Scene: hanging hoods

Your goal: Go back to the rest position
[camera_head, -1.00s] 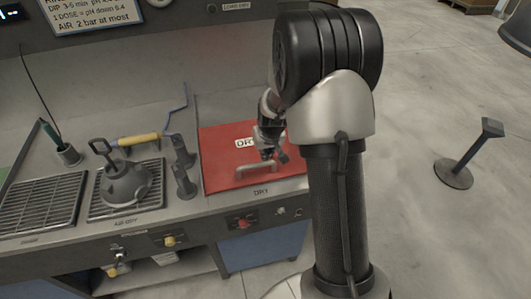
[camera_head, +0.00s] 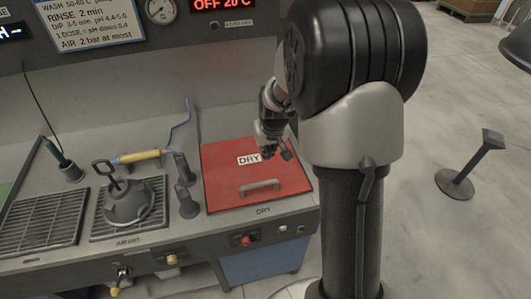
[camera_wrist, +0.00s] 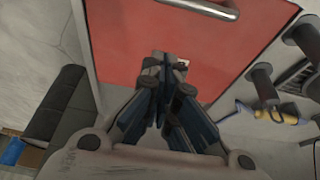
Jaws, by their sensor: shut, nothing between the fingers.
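My gripper (camera_head: 276,150) hangs over the red lid marked DRY (camera_head: 222,186), at the right end of the bench. In the wrist view my gripper (camera_wrist: 168,92) is shut and empty, its dark fingertips together over the red lid (camera_wrist: 140,35). The lid is down flat on the bench. Its metal handle (camera_head: 260,187) is near the front edge and clear of my gripper. The handle also shows at the top of the wrist view (camera_wrist: 205,6). Part of the lid's far right side is hidden behind my arm.
Left of the lid stand two dark posts (camera_head: 187,200), a yellow-handled tool (camera_head: 142,156) with a blue hose, and a grey vessel on a grate (camera_head: 128,203). A sign (camera_head: 92,22) and red display (camera_head: 222,4) hang above. A dark stand (camera_head: 472,165) is on the open floor at right.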

